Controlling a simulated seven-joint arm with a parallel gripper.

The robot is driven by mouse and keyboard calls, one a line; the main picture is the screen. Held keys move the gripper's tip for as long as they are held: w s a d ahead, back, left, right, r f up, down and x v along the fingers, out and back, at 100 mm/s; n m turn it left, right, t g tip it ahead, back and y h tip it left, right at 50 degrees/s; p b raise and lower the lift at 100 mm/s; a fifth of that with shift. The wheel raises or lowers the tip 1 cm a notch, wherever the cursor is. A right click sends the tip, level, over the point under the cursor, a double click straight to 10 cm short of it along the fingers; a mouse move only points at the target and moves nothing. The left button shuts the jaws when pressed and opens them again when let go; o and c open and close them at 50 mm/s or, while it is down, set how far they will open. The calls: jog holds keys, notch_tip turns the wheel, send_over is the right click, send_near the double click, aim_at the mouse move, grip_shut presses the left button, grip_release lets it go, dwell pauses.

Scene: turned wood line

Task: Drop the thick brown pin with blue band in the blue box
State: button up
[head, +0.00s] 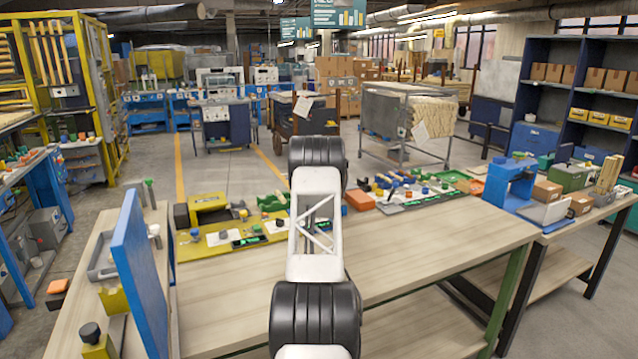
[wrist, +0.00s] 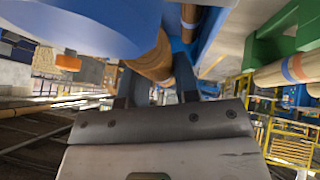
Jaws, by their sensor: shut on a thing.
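In the wrist view my gripper (wrist: 156,76) is shut on a thick brown wooden pin (wrist: 153,58), which sits between its two dark fingers. No blue band shows clearly on the part of this pin in sight. Another light brown pin (wrist: 275,74) with a bluish band lies at the right, by a green part. A large pale blue surface (wrist: 85,22) fills the upper left, close to the held pin; I cannot tell whether it is the blue box. In the head view my arm hides the middle, and my gripper is not seen.
In the head view an upright blue panel (head: 138,268) stands at the left of the wooden table (head: 420,250). Small parts lie on a yellow mat (head: 215,246) along the far edge. A blue machine (head: 512,182) stands at the right.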

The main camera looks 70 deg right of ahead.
jog(key=shift+f, duration=0.2)
jog(key=o, duration=1.1)
jog(key=shift+c, duration=0.2)
jog(key=shift+r, duration=0.1)
jog(key=shift+r, duration=2.85)
